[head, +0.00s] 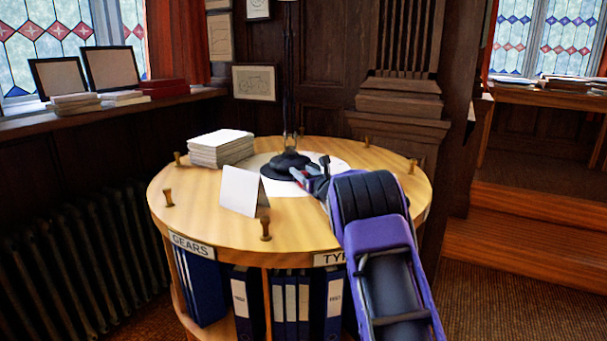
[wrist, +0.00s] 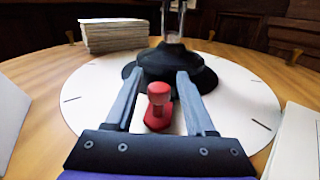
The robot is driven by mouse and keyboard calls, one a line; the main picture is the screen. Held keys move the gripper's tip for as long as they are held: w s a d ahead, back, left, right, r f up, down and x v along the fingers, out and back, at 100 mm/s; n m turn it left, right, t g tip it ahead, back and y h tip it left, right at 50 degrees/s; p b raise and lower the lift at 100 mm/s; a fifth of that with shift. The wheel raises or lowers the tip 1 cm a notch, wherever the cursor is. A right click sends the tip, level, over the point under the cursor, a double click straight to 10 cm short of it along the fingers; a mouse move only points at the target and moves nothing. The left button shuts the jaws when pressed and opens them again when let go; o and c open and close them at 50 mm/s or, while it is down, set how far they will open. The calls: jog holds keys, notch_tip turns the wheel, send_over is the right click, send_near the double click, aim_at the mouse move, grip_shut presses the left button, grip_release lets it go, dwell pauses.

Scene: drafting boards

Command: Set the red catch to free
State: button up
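The red catch (wrist: 158,103) is a small red knob on a red base, on the white disc (wrist: 95,95) in front of the black lamp foot (wrist: 172,62). My gripper (wrist: 158,76) is open, with one grey finger on each side of the catch. A gap shows between each finger and the knob, so it is not gripped. In the head view my gripper (head: 303,178) reaches over the round wooden table (head: 190,205) beside the lamp foot. The catch is too small and covered to make out clearly there.
A paper stack (head: 220,147) lies behind left on the table and a white folded card (head: 240,192) stands at the front. Several wooden pegs, one at the front (head: 265,229), stand around the rim. The lamp pole (head: 288,80) rises from the middle.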

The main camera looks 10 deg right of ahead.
jog(key=shift+s, duration=0.1)
jog(key=v, duration=1.7)
jog(key=shift+s, duration=0.1)
